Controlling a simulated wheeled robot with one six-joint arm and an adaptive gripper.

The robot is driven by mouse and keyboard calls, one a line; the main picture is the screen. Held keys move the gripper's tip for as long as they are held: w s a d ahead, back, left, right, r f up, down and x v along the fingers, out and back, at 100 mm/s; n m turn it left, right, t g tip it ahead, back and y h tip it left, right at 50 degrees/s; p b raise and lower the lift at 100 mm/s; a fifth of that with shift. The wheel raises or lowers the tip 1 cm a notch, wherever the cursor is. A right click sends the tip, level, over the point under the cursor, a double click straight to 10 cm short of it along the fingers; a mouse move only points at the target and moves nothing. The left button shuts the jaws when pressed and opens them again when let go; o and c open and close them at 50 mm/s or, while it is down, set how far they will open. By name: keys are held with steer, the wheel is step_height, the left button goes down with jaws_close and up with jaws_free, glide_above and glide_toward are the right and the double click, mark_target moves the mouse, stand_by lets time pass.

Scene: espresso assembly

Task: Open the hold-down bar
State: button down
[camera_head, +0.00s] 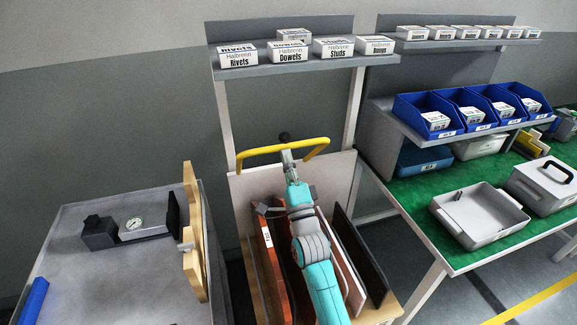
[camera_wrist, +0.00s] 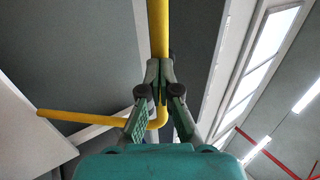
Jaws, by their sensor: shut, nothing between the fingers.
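The yellow hold-down bar (camera_head: 312,149) runs across the top of a rack that holds upright panels, with a dark knob (camera_head: 284,137) near its middle. My gripper (camera_head: 288,157) is just below the middle of the bar, at the end of my teal arm. In the wrist view the yellow bar (camera_wrist: 158,28) rises past the fingertips and bends to the left lower down. My gripper (camera_wrist: 160,70) is shut there, its fingertips close together over part of the bar. Whether they touch the bar cannot be told.
An orange panel (camera_head: 270,258) and a black panel (camera_head: 360,258) stand in the rack. A shelf (camera_head: 285,67) with labelled boxes is above. A grey bench (camera_head: 75,240) is on the left, a green-topped table (camera_head: 420,190) with bins on the right.

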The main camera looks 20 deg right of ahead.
mark_target(283, 137)
steer(key=w+r+g, duration=0.3)
steer(key=w+r, duration=0.2)
steer(key=shift+w+g, duration=0.2)
steer(key=shift+g, duration=0.2)
steer(key=w+r+g, duration=0.2)
steer(key=w+r, duration=0.1)
steer(key=w, duration=0.5)
steer(key=shift+r, duration=0.15)
steer(key=shift+s, duration=0.1)
